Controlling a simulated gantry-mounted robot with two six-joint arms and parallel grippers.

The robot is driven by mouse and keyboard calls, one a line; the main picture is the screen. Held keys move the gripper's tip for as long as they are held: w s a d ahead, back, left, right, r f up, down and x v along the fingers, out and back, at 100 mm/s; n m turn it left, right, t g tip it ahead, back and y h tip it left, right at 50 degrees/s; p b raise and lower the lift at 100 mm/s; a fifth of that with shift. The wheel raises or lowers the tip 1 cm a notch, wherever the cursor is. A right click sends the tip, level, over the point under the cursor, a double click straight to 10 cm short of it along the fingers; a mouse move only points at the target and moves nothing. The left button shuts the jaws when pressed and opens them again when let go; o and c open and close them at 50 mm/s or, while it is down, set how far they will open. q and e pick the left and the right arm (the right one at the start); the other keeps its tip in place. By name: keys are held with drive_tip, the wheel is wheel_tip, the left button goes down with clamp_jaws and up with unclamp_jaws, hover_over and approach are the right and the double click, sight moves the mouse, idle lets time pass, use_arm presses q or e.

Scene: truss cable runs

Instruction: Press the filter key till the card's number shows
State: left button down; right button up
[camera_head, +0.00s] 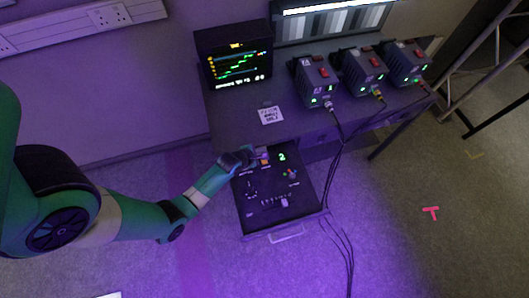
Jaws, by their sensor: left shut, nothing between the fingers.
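A dark control panel (252,213) sits on a pulled-out drawer below the bench. Its small display shows a green digit that looks like 2 (282,157). An orange-lit key (265,162) sits left of the digit. My left gripper (259,155) is shut and empty, with its tip at or just above this key; I cannot tell whether it touches. The gripper partly hides the panel's upper left. A white card (270,115) lies on the bench above the panel; its print is too small to read surely. My right gripper is not in view.
A monitor (235,57) with coloured traces stands at the bench's back left. Several grey boxes with red switches, one of them here (316,82), stand to its right. Black cables (335,150) hang down right of the panel. The drawer handle (287,233) faces the open floor.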

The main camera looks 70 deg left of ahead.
use_arm(q)
drive_tip(key=b, duration=0.7)
hover_over(262, 163)
wheel_tip(262, 163, down, 7)
drive_tip(key=shift+f, duration=0.1)
drive_tip(key=shift+f+b, duration=0.3)
drive_tip(key=shift+f, duration=0.35)
drive_tip(key=shift+f, duration=0.1)
idle(0.8)
drive_tip(key=shift+f+b, duration=0.3)
drive_tip(key=shift+f+b, duration=0.35)
drive_tip(key=shift+f, duration=0.05)
idle(0.5)
drive_tip(key=shift+r, duration=0.1)
drive_tip(key=shift+r+p, duration=0.75)
drive_tip(key=shift+p, duration=0.15)
